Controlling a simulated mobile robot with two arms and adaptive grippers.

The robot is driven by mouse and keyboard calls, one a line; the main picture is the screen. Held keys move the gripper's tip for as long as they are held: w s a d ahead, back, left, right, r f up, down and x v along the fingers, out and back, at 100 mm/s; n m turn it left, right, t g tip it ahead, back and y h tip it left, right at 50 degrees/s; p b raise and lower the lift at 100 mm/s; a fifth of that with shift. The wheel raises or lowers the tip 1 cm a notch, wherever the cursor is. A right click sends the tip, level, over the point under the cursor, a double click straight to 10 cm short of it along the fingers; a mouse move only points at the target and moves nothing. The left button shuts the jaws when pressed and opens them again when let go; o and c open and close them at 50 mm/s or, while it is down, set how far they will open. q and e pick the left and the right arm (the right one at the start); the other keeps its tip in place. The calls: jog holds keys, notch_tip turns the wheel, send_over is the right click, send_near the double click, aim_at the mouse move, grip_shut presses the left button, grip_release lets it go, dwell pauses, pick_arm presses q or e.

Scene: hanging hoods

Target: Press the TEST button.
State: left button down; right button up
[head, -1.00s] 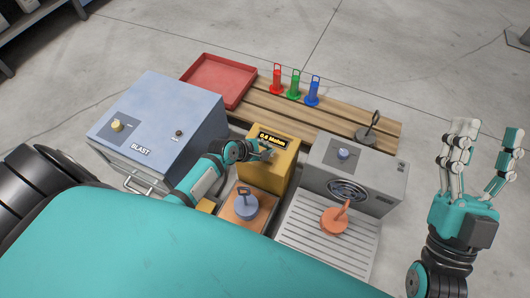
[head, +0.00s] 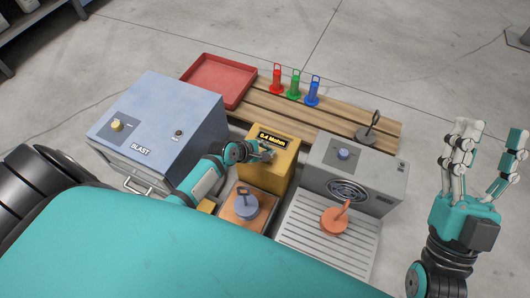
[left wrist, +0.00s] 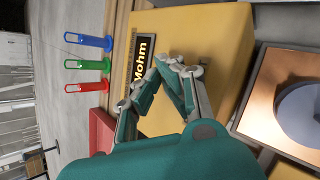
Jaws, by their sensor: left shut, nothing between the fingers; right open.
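The yellow tester box (head: 284,172) stands mid-bench with a dark display (head: 272,139) on its top, reading in Mohm. My left gripper (head: 266,155) is shut and empty, with its fingertips at the box's face just below the display. In the left wrist view the shut fingers (left wrist: 180,68) lie over the yellow box (left wrist: 225,40), beside the display (left wrist: 143,60). The TEST button is not visible; my fingers cover that part of the face. I cannot tell whether they touch it. My right gripper (head: 490,160) is open and empty, off to the right.
The blue BLAST cabinet (head: 165,110) stands left and a grey fan unit (head: 355,170) right. A blue-grey hanger weight (head: 245,206) sits on a copper plate in front. An orange one (head: 334,221) sits on the slatted grille. Red, green and blue holders stand behind.

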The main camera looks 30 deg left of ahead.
pick_arm(q)
jog(key=shift+r+p, duration=0.25)
jog(key=shift+p, duration=0.15)
jog(key=shift+r+p, duration=0.25)
jog(key=shift+p, duration=0.1)
jog(key=shift+r+p, duration=0.3)
jog(key=shift+p, duration=0.1)
pick_arm(e)
jog(key=w+f+g+h, duration=0.2)
jog(key=w+f+g, duration=0.2)
jog(key=f, duration=0.4)
jog(key=shift+w+g, duration=0.35)
jog(key=shift+g, duration=0.55)
